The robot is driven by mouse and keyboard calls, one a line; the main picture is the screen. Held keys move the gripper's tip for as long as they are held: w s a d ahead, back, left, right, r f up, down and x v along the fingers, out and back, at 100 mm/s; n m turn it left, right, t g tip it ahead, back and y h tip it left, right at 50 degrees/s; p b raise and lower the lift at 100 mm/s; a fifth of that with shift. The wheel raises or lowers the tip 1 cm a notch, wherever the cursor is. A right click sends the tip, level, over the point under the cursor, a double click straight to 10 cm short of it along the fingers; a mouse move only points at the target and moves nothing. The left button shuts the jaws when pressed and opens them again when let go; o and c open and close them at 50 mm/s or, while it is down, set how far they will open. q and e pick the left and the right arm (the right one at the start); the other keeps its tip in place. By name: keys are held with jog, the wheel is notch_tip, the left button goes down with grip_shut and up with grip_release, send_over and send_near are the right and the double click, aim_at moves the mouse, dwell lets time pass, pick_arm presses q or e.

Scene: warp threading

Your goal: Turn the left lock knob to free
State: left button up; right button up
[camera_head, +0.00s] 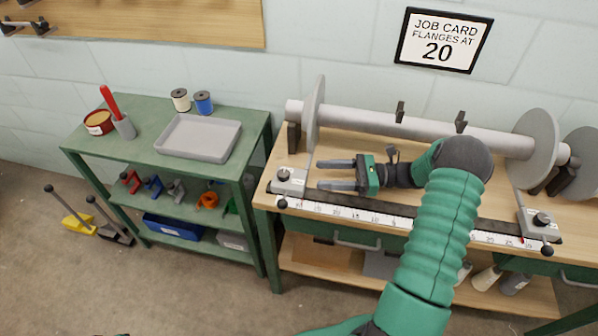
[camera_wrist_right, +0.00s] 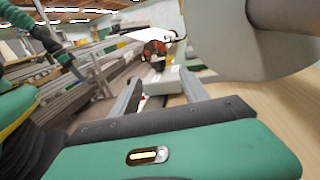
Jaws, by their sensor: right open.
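The left block (camera_head: 290,182), a light grey block, sits at the left end of the ruler scale (camera_head: 375,217) on the bench. A dark round knob (camera_head: 283,174) is on its top, and a small dark knob (camera_head: 281,203) sticks out at its front. I cannot read the lock position. My right gripper (camera_head: 322,174) is open and empty, just right of the block, its fingers pointing left towards it. In the right wrist view the open fingers (camera_wrist_right: 158,92) show with a pale block (camera_wrist_right: 162,80) ahead. My left gripper is not in view.
A grey roller (camera_head: 390,122) with round flanges (camera_head: 315,112) lies behind my gripper. A matching right block (camera_head: 537,224) sits at the scale's right end. A green shelf cart (camera_head: 250,150) with a grey tray (camera_head: 240,128) stands left. The wall card (camera_head: 443,40) reads 20.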

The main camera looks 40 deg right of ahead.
jog(key=v, duration=0.5)
jog(key=shift+s+d, duration=0.1)
jog(key=shift+d, duration=0.05)
